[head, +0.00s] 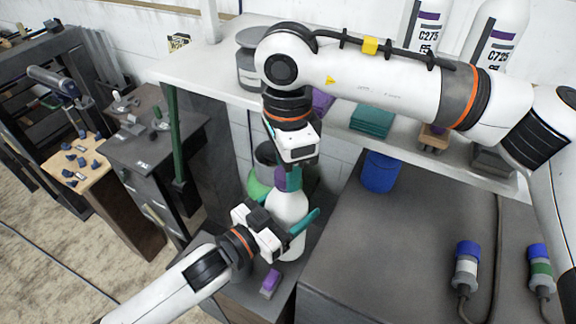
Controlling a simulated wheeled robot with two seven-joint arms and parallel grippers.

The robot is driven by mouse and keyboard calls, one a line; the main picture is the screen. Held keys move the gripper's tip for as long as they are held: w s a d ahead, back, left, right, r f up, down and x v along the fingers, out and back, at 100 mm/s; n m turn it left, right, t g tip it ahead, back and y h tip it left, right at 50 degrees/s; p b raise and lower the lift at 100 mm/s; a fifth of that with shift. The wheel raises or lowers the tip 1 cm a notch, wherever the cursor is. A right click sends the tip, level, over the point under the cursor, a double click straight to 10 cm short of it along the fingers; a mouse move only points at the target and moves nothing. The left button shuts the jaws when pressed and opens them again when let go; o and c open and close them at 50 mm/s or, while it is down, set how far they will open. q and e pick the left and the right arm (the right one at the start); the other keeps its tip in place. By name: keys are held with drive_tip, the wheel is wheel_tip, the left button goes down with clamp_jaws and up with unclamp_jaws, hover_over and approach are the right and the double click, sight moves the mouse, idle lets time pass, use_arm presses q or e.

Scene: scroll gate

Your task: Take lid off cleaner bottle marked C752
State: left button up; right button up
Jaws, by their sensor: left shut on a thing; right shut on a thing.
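A white cleaner bottle (287,207) stands upright at the lower middle; no marking on it can be read from here. My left gripper (291,222) is shut around the bottle's body, with a teal finger showing on its right side. My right gripper (289,174) comes down from above and is shut on the lid. Whether the lid is apart from the neck cannot be told.
Two white bottles marked C275 (424,28) and C725 (494,38) stand on the shelf (215,68). A purple block (270,283) lies just in front of the held bottle. A blue container (380,171) is to the right.

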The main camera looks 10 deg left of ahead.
drive_tip(key=n, duration=0.6)
drive_tip(key=shift+w+a, duration=0.1)
drive_tip(key=shift+w, duration=0.15)
drive_tip(key=n, duration=0.5)
drive_tip(key=shift+r+n, duration=0.1)
drive_tip(key=shift+n, duration=0.3)
drive_tip(key=o, duration=1.1)
drive_tip(key=shift+s, duration=0.1)
